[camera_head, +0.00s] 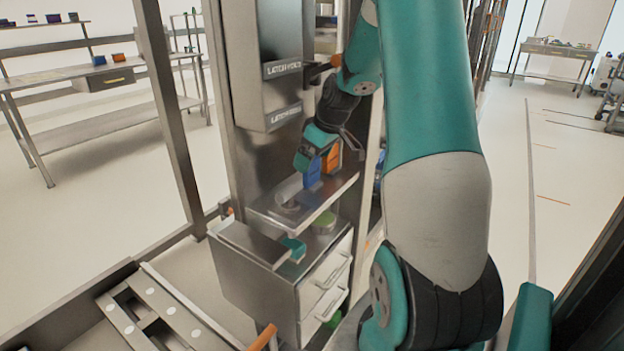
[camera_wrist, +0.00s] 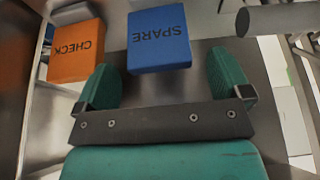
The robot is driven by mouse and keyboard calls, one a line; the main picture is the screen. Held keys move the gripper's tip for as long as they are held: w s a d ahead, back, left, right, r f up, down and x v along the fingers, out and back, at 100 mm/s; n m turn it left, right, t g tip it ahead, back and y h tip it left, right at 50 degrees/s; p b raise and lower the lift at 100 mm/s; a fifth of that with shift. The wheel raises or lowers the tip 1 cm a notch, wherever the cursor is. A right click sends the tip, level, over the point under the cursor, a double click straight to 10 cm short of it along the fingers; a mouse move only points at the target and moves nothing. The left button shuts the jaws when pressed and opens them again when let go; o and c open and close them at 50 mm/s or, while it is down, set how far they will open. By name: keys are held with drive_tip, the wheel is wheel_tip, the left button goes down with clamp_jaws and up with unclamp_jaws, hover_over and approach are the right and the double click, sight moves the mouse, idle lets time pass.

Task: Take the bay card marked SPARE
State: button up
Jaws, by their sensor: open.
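The blue bay card (camera_wrist: 160,42) reads SPARE, upside down in the wrist view. It also shows as a blue block (camera_head: 312,174) in the head view, above the metal shelf. My gripper (camera_wrist: 165,72) is open, with one teal finger on each side of the blue card's line. The card's near edge is close to the fingertips; I cannot tell whether it lies between them. Nothing is held. In the head view my gripper (camera_head: 316,158) is at the card, partly hiding it.
An orange card (camera_wrist: 77,52) marked CHECK is left of the blue one in the wrist view, close to my left finger. It also shows in the head view (camera_head: 334,158). A metal shelf (camera_head: 265,209) lies below, over a drawer cabinet (camera_head: 250,283). A grey post (camera_head: 183,130) stands at left.

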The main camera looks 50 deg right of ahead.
drive_tip(key=c, duration=1.3)
drive_tip(key=shift+r, duration=0.1)
